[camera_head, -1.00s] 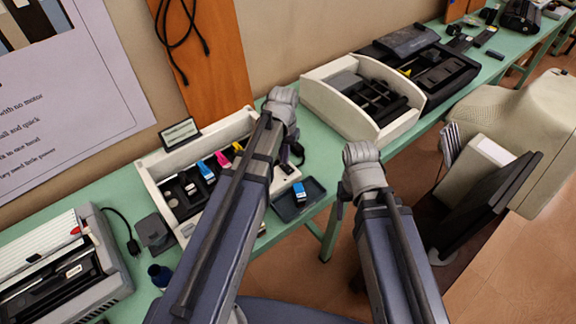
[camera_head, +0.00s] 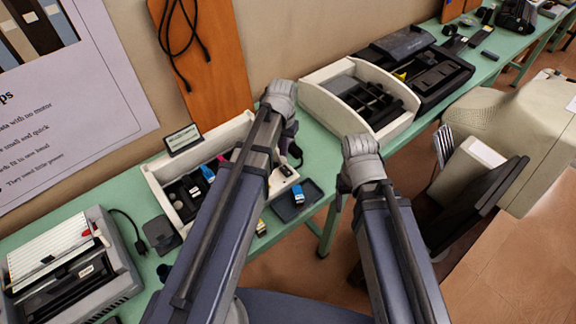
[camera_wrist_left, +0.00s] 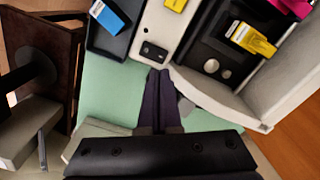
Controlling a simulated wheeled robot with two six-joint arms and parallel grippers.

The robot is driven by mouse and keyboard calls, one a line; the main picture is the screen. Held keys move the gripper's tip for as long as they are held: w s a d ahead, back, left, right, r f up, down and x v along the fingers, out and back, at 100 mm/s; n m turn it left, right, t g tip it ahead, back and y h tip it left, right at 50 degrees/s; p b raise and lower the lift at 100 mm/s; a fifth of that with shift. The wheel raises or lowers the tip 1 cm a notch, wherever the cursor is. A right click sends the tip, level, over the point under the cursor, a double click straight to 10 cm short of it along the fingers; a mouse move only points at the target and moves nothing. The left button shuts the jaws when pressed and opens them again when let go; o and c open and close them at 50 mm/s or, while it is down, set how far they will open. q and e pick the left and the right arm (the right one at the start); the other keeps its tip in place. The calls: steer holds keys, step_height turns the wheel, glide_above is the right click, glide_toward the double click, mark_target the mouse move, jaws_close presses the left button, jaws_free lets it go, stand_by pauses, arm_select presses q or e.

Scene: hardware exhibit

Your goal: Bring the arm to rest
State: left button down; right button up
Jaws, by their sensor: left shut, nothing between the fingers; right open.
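My left gripper (camera_wrist_left: 160,74) shows in the left wrist view with its two dark fingers together and nothing between them. Its tips are over the green tabletop, close to the near edge of the white divided box (camera_wrist_left: 222,98) and the small dark tray. In the head view my left arm (camera_head: 222,205) rises to its bent joint in front of the box, and its gripper is hidden. My right arm (camera_head: 395,240) stands bent beside it, over the floor past the table edge. My right gripper is not visible in either view.
A dark tray (camera_head: 311,207) holds a blue stick (camera_head: 297,191). Yellow sticks (camera_wrist_left: 252,40) and a pink stick lie at the white box. A second white organiser (camera_head: 330,118) stands behind. A printer-like machine (camera_head: 75,265) is at left, a beige monitor (camera_head: 520,125) at right.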

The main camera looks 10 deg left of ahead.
arm_select(q)
steer(key=s+d+m+y, duration=0.1)
steer(key=s+d+m, duration=0.1)
steer(key=s+d, duration=0.8)
steer(key=s, duration=0.4)
steer(key=shift+s+d, duration=0.15)
steer(key=shift+d, duration=0.1)
steer(key=shift+r, duration=0.1)
step_height(320, 180, up, 7)
steer(key=m+h+p, duration=0.1)
steer(key=m+p, duration=0.3)
steer(key=p, duration=0.3)
glide_above(289, 173)
steer(key=shift+w+a, duration=0.1)
steer(key=shift+w, duration=0.1)
step_height(289, 173, down, 14)
steer(key=b, duration=1.4)
steer(key=shift+s, duration=0.1)
